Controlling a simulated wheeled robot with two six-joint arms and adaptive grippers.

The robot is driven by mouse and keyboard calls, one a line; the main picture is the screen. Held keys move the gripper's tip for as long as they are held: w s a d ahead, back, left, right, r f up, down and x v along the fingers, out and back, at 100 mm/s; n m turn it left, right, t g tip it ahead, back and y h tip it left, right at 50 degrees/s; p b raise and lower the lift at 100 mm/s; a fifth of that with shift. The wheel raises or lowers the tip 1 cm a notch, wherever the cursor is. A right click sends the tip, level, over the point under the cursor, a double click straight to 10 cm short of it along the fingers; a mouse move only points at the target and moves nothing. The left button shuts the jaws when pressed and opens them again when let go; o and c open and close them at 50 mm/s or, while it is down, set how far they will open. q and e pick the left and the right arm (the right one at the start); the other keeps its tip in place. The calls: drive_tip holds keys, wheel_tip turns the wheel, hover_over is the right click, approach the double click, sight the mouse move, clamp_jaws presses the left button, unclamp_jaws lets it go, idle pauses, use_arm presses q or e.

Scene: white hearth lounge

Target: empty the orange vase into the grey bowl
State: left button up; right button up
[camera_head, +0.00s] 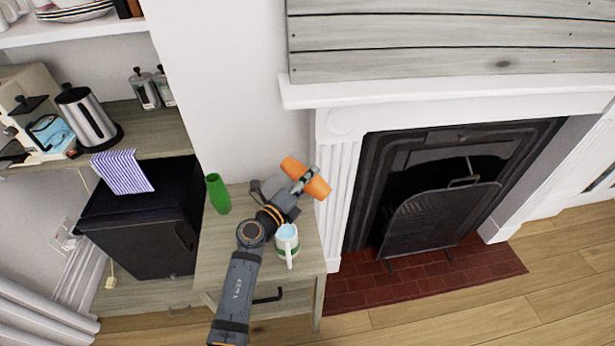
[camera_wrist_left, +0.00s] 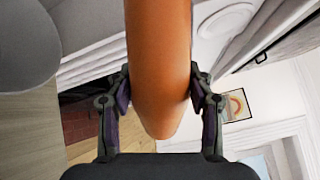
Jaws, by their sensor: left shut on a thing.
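The orange vase (camera_head: 318,187) is held above the back of the small wooden table, tipped far over so it lies slanted across the gripper. My left gripper (camera_head: 303,180) is shut around its middle. In the left wrist view the vase (camera_wrist_left: 158,60) fills the centre between the two fingers (camera_wrist_left: 160,95). Its mouth and contents cannot be made out. My right gripper is not in view.
On the small table (camera_head: 225,255) stand a green vase (camera_head: 217,194) at the back left and a white-green mug (camera_head: 287,243) close beside my arm. The mantel and fireplace (camera_head: 440,205) are to the right. A black cabinet (camera_head: 140,225) is to the left.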

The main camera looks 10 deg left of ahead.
use_arm(q)
drive_tip(key=shift+f+n+p, duration=0.1)
drive_tip(key=shift+n+p, duration=1.1)
drive_tip(key=shift+p, duration=0.15)
drive_tip(key=shift+n+p, duration=0.3)
drive_tip(key=shift+p, duration=0.1)
drive_tip(key=shift+a, duration=0.1)
drive_tip(key=shift+w+a+n, duration=0.3)
drive_tip(key=shift+a, duration=0.1)
drive_tip(key=shift+a+f, duration=0.15)
drive_tip(key=shift+a, duration=0.05)
